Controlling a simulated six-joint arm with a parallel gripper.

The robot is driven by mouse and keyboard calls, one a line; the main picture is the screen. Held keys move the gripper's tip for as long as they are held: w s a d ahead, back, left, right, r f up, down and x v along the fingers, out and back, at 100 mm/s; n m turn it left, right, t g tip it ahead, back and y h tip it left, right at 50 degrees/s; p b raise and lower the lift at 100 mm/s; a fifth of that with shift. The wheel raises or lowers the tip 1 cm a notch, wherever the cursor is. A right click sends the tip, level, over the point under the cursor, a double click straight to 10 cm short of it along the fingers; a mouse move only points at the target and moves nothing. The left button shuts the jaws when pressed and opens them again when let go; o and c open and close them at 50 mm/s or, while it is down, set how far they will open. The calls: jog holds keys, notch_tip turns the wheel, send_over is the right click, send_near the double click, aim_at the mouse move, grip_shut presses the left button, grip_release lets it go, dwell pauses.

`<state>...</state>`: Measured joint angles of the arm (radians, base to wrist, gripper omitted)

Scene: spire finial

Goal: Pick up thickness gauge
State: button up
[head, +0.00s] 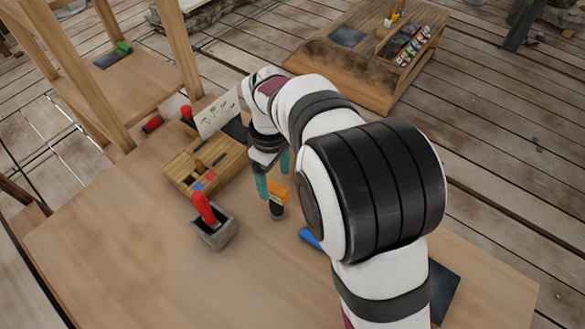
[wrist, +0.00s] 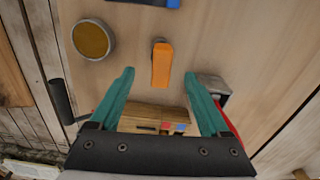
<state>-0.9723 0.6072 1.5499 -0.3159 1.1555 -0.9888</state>
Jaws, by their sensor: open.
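A small orange piece with a dark grey end (head: 279,189), which looks like the thickness gauge, is on the wooden table below my gripper. In the wrist view the orange piece (wrist: 162,66) lies just beyond the fingertips, roughly centred between them, with its grey end pointing away. My gripper (head: 274,184) has teal fingers, which also show in the wrist view (wrist: 158,75). It is open and empty, above the table, with nothing between its fingers. I cannot tell the exact height gap.
A wooden box (head: 183,180) with a paper card stands left of my gripper. A grey holder (head: 214,238) with a red-handled tool stands nearer. A round tin (wrist: 93,39) is beside the orange piece. A blue item (head: 310,238) lies near my arm. The front left table is clear.

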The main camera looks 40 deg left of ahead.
aim_at(276, 198)
notch_tip(276, 198, down, 8)
jog(key=shift+s+d+f, duration=0.1)
jog(key=shift+f, duration=0.05)
grip_shut()
dwell(0.4)
